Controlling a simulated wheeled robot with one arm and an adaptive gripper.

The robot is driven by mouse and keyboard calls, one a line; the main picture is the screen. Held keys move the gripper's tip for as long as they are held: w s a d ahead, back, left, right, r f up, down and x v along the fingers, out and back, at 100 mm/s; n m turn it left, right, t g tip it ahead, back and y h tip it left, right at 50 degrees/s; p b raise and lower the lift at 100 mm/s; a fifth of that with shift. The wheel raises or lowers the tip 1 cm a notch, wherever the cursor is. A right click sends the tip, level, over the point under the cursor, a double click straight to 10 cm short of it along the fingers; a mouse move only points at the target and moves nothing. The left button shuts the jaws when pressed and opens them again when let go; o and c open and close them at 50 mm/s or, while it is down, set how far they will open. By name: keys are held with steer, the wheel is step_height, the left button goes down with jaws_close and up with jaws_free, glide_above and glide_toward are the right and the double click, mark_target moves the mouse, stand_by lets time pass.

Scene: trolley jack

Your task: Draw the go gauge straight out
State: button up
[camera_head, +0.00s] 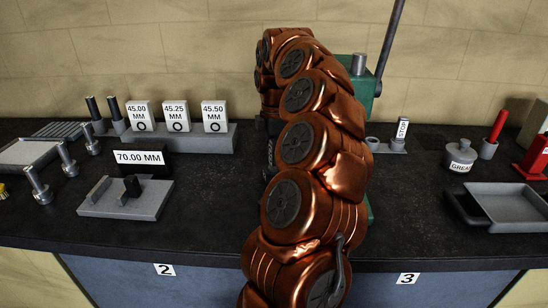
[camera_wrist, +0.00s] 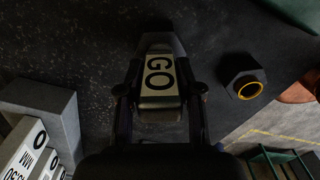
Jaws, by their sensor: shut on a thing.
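The go gauge (camera_wrist: 158,78) shows in the wrist view as a pale block marked GO with a dark end beyond it. My gripper (camera_wrist: 160,98) is shut on it, with one dark finger on each side. A dark nut-like part (camera_wrist: 243,80) with a yellow ring around its hole is to the right, apart from the gauge. In the head view my copper arm hides the gauge and most of my gripper. I cannot tell whether the gauge touches anything beneath or ahead of it.
A grey rack with size tags (camera_head: 176,139) stands left of my arm; it also shows at lower left in the wrist view (camera_wrist: 60,112). A 70.00 MM block (camera_head: 140,159) is in front. A green machine (camera_head: 364,84) stands behind my arm. A grease pot (camera_head: 460,156) and tray (camera_head: 510,205) are right.

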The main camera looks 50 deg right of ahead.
jaws_close()
steer(key=shift+r, duration=0.1)
steer(key=shift+r+p, duration=1.8)
steer(key=shift+r, duration=0.4)
steer(key=shift+r+p, duration=1.85)
steer(key=shift+r, duration=0.6)
